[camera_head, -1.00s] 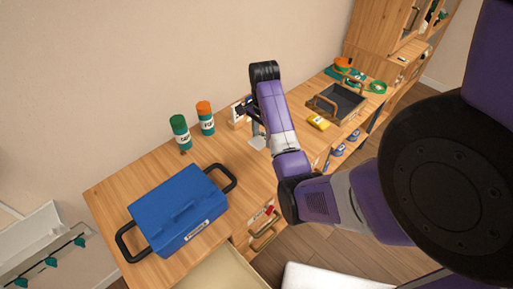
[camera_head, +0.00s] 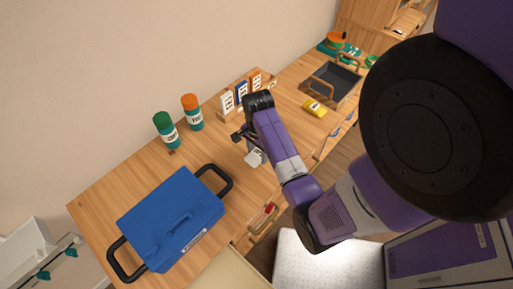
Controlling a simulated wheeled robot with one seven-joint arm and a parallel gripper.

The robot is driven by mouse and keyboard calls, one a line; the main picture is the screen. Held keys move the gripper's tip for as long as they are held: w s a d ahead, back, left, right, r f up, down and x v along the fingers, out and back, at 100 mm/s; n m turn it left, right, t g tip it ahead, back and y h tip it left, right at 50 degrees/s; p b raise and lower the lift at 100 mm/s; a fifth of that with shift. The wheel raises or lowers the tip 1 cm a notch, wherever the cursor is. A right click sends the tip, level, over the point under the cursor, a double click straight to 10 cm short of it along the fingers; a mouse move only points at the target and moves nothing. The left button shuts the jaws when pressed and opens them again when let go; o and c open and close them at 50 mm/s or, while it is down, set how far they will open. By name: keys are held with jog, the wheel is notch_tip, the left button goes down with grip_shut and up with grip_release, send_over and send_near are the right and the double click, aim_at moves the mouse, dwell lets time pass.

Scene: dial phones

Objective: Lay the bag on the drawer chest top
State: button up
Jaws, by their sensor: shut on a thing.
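My gripper (camera_head: 240,134) is above the middle of the wooden drawer chest top (camera_head: 210,150), right of the blue case. It is small and partly hidden by its own wrist. A small pale, flat thing (camera_head: 254,158) hangs at its fingers and seems to be the bag, held by the gripper. I cannot tell whether it touches the wood. A small yellow packet (camera_head: 314,107) lies apart on the top, farther right.
A blue case (camera_head: 170,218) with black handles fills the left end. Two canisters (camera_head: 165,130) and a rack of small boxes (camera_head: 241,92) stand along the wall. A dark tray (camera_head: 333,80) is at right. An open drawer (camera_head: 232,272) juts out in front.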

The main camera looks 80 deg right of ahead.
jog(key=shift+f, duration=0.1)
jog(key=o, duration=1.4)
jog(key=shift+c, duration=0.2)
